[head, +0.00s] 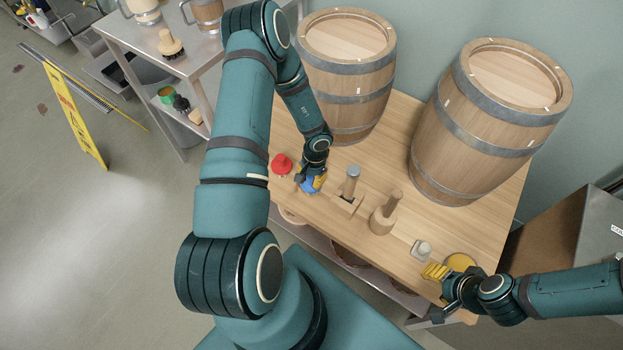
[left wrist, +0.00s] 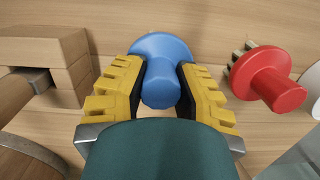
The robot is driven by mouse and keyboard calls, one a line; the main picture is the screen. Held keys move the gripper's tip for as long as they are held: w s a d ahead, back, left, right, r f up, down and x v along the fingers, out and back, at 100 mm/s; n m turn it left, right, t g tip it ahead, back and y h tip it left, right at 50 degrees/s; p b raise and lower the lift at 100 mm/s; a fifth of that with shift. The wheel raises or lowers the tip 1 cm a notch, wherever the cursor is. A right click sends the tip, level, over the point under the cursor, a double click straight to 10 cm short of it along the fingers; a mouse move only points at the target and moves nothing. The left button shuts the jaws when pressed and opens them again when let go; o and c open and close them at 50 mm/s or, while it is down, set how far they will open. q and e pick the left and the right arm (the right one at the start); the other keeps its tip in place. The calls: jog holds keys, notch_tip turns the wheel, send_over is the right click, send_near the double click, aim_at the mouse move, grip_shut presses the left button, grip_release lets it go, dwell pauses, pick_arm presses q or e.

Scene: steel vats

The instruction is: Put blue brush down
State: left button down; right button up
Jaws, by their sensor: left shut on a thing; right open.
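The blue brush (head: 309,184) is at the front left of the wooden table, beside a red brush (head: 281,164). My left gripper (head: 316,174) is around it from above. In the left wrist view the blue brush (left wrist: 161,72) has a round flange and a knob, and the yellow fingers of my left gripper (left wrist: 160,88) are shut on it from both sides. Its underside is hidden, so I cannot tell whether it touches the table. The red brush (left wrist: 268,80) lies apart on the right there. My right gripper (head: 450,282) is open near the table's front right edge.
A wooden mallet (head: 350,187) and a round wooden tool (head: 384,215) stand right of the blue brush. Two barrels, a left one (head: 346,75) and a right one (head: 488,120), fill the table's back. Bare table (head: 375,160) lies between.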

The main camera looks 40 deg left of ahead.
pick_arm(q)
jog(key=shift+r, duration=0.15)
jog(key=c, duration=0.8)
grip_release()
jog(key=shift+f, duration=0.2)
jog(key=shift+c, duration=0.2)
jog(key=shift+r, duration=0.15)
notch_tip(320, 180, up, 12)
jog(key=w+p, duration=0.1)
jog(key=p, duration=0.3)
jog(key=shift+w, duration=0.25)
jog(key=shift+s, duration=0.1)
